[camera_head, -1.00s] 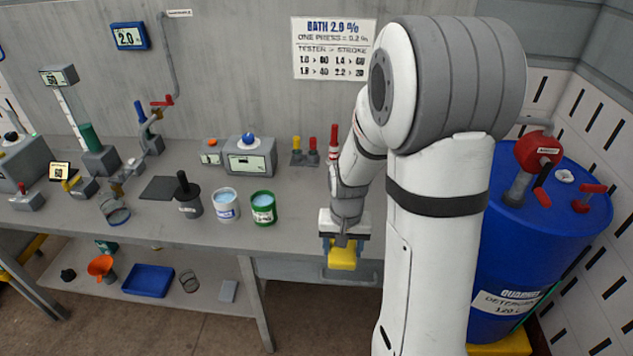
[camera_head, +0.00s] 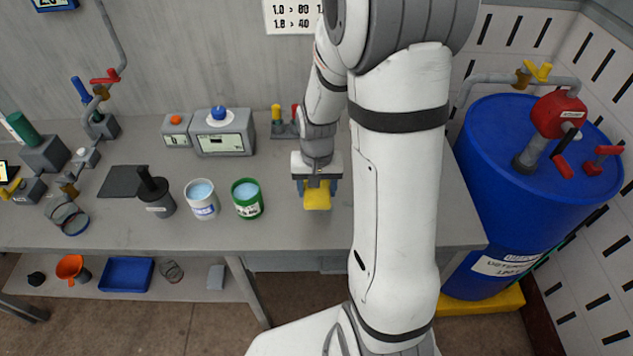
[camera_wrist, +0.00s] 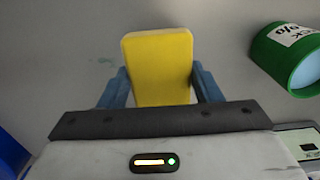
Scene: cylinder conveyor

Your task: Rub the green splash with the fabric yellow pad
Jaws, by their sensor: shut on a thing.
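My gripper (camera_head: 317,190) is shut on the yellow pad (camera_head: 317,198), above the grey worktop right of the green can. In the wrist view the yellow pad (camera_wrist: 158,68) sits between the two blue fingers of my gripper (camera_wrist: 160,88). I cannot make out the splash in the head view. Whether the pad touches the worktop is hard to tell.
A green can (camera_head: 246,199) and a white can (camera_head: 201,200), both holding light blue liquid, stand left of my gripper. A dark pot (camera_head: 155,194) is beside them. A grey device (camera_head: 223,132) is behind. A blue drum (camera_head: 535,200) stands at the right.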

